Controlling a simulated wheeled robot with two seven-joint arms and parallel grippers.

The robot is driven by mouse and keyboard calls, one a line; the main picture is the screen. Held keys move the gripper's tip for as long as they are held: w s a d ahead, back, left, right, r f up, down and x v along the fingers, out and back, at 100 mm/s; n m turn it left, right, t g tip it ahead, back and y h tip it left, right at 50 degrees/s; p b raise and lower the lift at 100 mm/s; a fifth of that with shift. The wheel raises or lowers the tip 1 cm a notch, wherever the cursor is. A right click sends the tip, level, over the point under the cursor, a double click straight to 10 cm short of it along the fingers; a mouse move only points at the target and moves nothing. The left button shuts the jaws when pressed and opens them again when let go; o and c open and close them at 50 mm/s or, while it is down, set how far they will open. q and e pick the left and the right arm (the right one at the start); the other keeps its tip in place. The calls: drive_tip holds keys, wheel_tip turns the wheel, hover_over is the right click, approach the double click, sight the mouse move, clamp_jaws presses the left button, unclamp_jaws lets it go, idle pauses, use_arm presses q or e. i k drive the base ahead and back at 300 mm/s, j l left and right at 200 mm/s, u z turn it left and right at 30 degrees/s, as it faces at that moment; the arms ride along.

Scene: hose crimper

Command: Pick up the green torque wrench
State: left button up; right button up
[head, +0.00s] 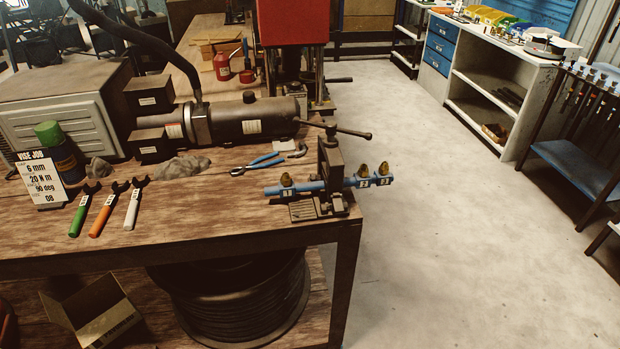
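The green torque wrench (83,209) lies on the left part of the wooden workbench (200,220), its green handle toward the front edge and its dark open-ended head pointing away. An orange wrench (107,210) and a white wrench (137,203) lie beside it to the right, roughly parallel and apart from it. A white job card (40,180) reading "VISE JOB", 6 mm, 20 N m, 90 deg, stands just left of the green wrench. Neither of my grippers shows in the head view.
A vise (331,175) at the bench's right corner holds a blue bar (307,188) with brass fittings labelled 1, 2, 3. The bench front between wrenches and vise is clear.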

sight(74, 231)
drive_tip(key=k+u, duration=0.15)
drive_tip(key=u, duration=1.35)
drive_tip(key=i+z, duration=0.2)
drive_tip(key=z, duration=0.2)
drive_tip(key=i+j+z, duration=0.15)
drive_tip(key=z, duration=0.25)
drive_tip(key=i, duration=0.05)
